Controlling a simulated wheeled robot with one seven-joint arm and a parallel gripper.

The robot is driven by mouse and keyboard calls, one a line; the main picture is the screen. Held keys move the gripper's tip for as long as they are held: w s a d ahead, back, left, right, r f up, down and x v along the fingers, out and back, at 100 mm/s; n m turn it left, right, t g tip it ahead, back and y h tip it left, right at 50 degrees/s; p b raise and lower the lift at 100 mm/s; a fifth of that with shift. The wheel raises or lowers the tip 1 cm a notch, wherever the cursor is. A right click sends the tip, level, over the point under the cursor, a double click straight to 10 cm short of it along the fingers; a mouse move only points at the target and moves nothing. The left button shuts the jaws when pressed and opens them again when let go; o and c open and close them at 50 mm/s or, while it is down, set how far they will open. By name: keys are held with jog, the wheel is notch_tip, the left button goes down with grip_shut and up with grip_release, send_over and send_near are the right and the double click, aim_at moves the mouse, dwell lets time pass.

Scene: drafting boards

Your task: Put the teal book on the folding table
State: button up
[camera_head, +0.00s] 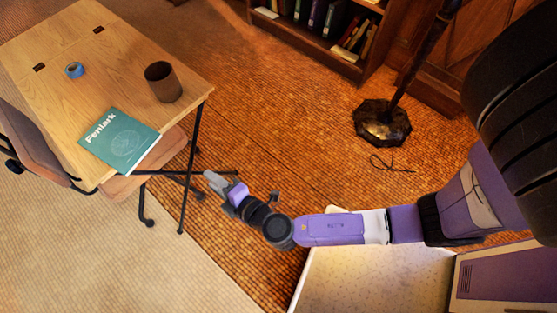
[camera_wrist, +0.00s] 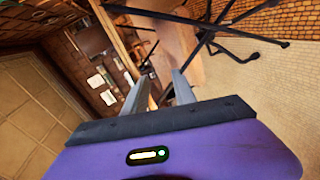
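The teal book (camera_head: 119,140), with "Fenlark" on its cover, lies flat on the folding table (camera_head: 115,70), a light wooden top on thin black legs. The book is at the table's near edge, and its lower corner seems to reach slightly past the edge. My gripper (camera_head: 210,178) is off the table, to the right of the book and apart from it. In the wrist view, my gripper's two fingers (camera_wrist: 160,88) stand apart with nothing held between them. The book cannot be made out in the wrist view.
A brown cup (camera_head: 163,82) and a blue tape roll (camera_head: 74,70) stand on the table. A chair (camera_head: 35,145) is at its left side. A bookcase (camera_head: 330,38) and a dark lamp base (camera_head: 382,124) are at the back. A pale surface (camera_head: 370,275) lies below my arm.

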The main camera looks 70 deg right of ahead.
jog(key=s+d+f+m+g+y, duration=0.1)
jog(key=s+d+m+g+y, duration=0.1)
jog(key=s, duration=0.7)
jog(key=s+a+r+m+y, duration=0.3)
jog(key=s+a+r+m, duration=0.1)
jog(key=s+r, duration=0.6)
jog(key=shift+s+m+t, duration=0.3)
jog(key=shift+s+m, duration=0.5)
jog(key=shift+s, duration=0.45)
jog(key=s+r+m, duration=0.1)
jog(key=r, duration=0.3)
jog(key=s+r+m+t, duration=0.1)
jog(key=r+m, duration=0.1)
jog(key=r, duration=0.1)
jog(key=s+r+m+t, duration=0.1)
jog(key=r+m, duration=0.1)
jog(key=r, duration=0.2)
jog(key=shift+a+r+h, duration=0.25)
jog(key=shift+r+h, duration=0.05)
jog(key=shift+h, duration=0.1)
jog(key=shift+c, duration=0.6)
jog(key=shift+d+r, duration=0.1)
jog(key=shift+r, duration=0.35)
grip_shut()
